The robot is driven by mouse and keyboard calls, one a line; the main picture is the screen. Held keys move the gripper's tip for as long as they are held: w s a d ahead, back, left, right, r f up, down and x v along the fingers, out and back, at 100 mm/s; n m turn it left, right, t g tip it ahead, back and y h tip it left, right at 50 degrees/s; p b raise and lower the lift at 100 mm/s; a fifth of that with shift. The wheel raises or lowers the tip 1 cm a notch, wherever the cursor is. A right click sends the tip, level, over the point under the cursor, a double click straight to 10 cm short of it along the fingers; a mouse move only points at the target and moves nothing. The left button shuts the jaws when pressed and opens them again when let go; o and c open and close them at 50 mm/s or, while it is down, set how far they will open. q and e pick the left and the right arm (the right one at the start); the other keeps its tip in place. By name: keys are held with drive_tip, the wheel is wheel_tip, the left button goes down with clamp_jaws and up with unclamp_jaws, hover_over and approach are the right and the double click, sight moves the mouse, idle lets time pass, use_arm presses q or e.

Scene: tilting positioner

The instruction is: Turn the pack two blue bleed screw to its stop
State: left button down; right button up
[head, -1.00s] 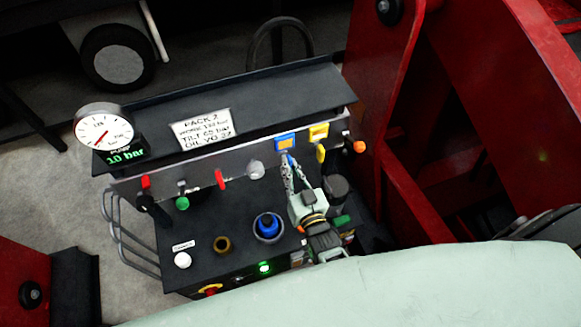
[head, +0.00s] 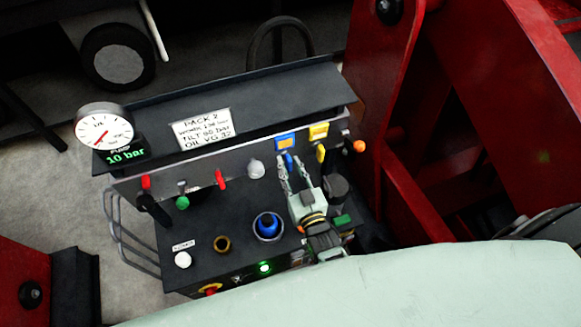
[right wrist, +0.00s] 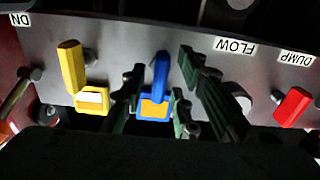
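The blue bleed screw (head: 288,159) is on the front panel of the pack, under a blue tag (head: 285,142). The right wrist view, upside down, shows the blue screw's handle (right wrist: 160,68) and its blue tag with an orange middle (right wrist: 154,106). My right gripper (head: 291,166) is in front of the screw. Its two fingers are apart, one on each side of the blue handle, with gaps visible in the right wrist view (right wrist: 162,85). Whether the tips reach past the handle is unclear. My left gripper is not in view.
A yellow screw (head: 320,153) with a yellow tag is close beside the blue one. A grey knob (head: 256,169) and a red lever (head: 220,179) are to the left. A blue-topped fitting (head: 268,226) and a dark cylinder (head: 336,187) stand on the deck. The gauge display reads 10 bar (head: 126,156).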

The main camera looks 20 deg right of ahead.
drive_tip(key=s, duration=1.2)
drive_tip(key=shift+d, duration=0.2)
